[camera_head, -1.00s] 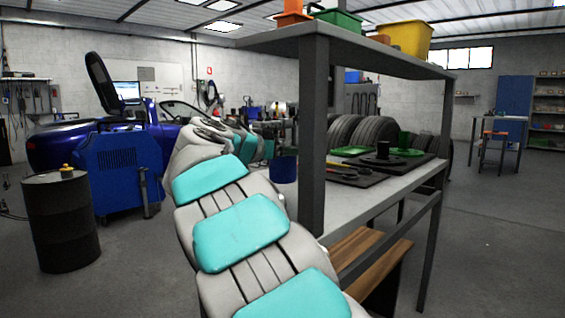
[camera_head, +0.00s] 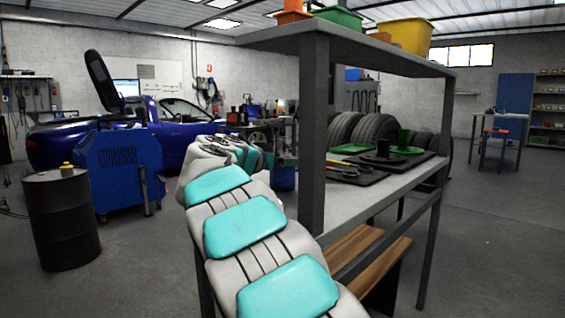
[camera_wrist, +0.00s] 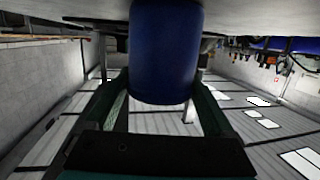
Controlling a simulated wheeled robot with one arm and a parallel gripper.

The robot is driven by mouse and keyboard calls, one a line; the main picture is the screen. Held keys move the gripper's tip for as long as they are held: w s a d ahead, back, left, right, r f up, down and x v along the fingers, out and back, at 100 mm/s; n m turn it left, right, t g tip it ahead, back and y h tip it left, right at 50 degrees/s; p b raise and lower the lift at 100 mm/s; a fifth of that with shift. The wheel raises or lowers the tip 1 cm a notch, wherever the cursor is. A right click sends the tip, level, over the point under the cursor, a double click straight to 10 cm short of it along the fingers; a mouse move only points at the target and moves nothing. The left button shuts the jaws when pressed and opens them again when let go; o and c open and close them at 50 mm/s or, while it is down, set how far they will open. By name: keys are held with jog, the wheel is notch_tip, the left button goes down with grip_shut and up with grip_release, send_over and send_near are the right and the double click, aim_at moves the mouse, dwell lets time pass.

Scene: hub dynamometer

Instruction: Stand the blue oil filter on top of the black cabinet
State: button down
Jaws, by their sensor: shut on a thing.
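The blue oil filter (camera_wrist: 165,50) is a dark blue cylinder, large in the wrist view, which looks upside down. My gripper (camera_wrist: 160,92) is shut on it, with a finger on either side. In the head view a blue cylinder, the filter (camera_head: 283,178), shows beyond my grey and turquoise arm, left of the shelf post. It is held in the air. The gripper itself is hidden by the arm there. I cannot make out a black cabinet with certainty in either view.
A grey metal shelf unit (camera_head: 314,130) stands close on the right, its post right beside my arm. It holds bins above, and black trays (camera_head: 360,174) and tools below. A dark drum (camera_head: 62,220) and blue machine (camera_head: 118,170) stand left. Floor between is open.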

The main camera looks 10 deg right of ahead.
jog(key=shift+f, duration=0.1)
grip_release()
